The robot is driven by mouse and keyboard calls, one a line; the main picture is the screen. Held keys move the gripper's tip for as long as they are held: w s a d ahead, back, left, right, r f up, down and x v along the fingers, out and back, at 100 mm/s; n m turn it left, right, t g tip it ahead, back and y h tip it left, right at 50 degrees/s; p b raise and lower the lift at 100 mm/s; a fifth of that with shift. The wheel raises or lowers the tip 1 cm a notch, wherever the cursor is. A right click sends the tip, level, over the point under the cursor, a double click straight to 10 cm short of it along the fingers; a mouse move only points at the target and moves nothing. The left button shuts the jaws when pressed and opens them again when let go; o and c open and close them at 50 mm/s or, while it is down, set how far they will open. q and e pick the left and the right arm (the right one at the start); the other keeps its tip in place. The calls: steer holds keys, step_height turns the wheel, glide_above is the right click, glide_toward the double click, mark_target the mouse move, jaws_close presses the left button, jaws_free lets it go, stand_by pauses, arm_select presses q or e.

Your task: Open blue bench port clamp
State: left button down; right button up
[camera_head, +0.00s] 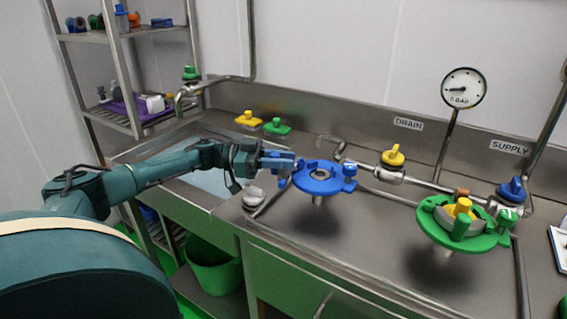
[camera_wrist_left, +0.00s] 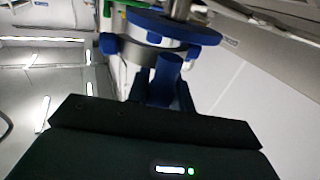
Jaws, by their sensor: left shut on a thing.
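The blue bench port clamp (camera_head: 325,179) is a blue ring with knobs on its rim, on a short metal stub above the steel bench. My left gripper (camera_head: 288,164) reaches its left side from the left. In the left wrist view the blue ring (camera_wrist_left: 180,28) is above the jaws, and a blue handle (camera_wrist_left: 167,72) sits between the fingers (camera_wrist_left: 164,92). The left gripper is shut on this handle. The fingers partly hide the handle, and I cannot tell from the ring whether the clamp is open. My right gripper is not in view.
A green port (camera_head: 455,230) with a yellow knob stands at the right. Behind are a yellow valve (camera_head: 393,156), a blue valve (camera_head: 512,190) and a gauge (camera_head: 463,88). A sink (camera_head: 205,186) lies under my left arm. Yellow (camera_head: 248,119) and green (camera_head: 277,127) parts lie at the back.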

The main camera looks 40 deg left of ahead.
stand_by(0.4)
arm_select(q)
steer(key=c, duration=1.2)
jaws_free()
steer(key=shift+c, duration=0.2)
steer(key=b+v, duration=0.2)
steer(key=v, duration=1.1)
